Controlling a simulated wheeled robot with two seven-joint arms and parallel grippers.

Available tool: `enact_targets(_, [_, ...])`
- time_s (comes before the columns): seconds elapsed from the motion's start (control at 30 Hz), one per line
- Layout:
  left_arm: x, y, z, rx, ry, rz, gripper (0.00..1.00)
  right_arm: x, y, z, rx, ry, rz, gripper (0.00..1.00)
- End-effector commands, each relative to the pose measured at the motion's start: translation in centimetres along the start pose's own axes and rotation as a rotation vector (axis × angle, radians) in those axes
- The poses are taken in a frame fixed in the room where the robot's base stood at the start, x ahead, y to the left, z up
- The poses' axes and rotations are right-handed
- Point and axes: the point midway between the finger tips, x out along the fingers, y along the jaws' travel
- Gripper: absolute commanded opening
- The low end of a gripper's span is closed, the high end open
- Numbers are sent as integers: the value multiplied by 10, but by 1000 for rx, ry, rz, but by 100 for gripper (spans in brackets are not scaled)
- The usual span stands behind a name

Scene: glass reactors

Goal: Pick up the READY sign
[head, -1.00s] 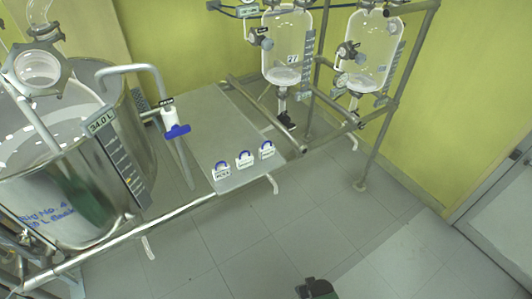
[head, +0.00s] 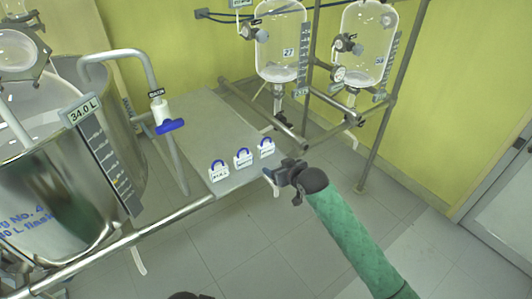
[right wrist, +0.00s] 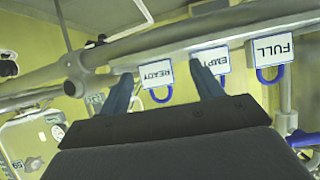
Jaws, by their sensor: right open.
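The READY sign (head: 266,148) is a small white tag with a blue loop on top. It is the rightmost of three signs along the front edge of the grey shelf (head: 212,120). In the right wrist view the READY sign (right wrist: 157,73) appears upside down, framed between my two blue fingers. My right gripper (head: 268,174) is open and empty, just in front of and below the sign, apart from it as far as I can tell. It also shows in the right wrist view (right wrist: 163,82). My left gripper is not in view.
The EMPTY sign (head: 243,158) sits close beside READY; in the wrist view a finger partly covers it. The FULL sign (head: 218,171) is farther left. A steel vessel (head: 60,190) stands left, glass reactors (head: 281,50) behind. Metal pipes border the shelf; open floor lies in front.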

Motion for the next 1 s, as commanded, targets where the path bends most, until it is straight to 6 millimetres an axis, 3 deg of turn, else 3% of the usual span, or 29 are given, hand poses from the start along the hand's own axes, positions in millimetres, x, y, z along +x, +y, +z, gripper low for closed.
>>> enact_targets(0.5, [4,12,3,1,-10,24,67,30,18,-54,-32,92,-23,65])
enact_targets(0.83, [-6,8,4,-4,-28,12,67,58,17,-57,-33,93,-25,65])
enact_targets(1.0, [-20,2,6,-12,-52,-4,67,77,16,-58,-31,93,-25,65])
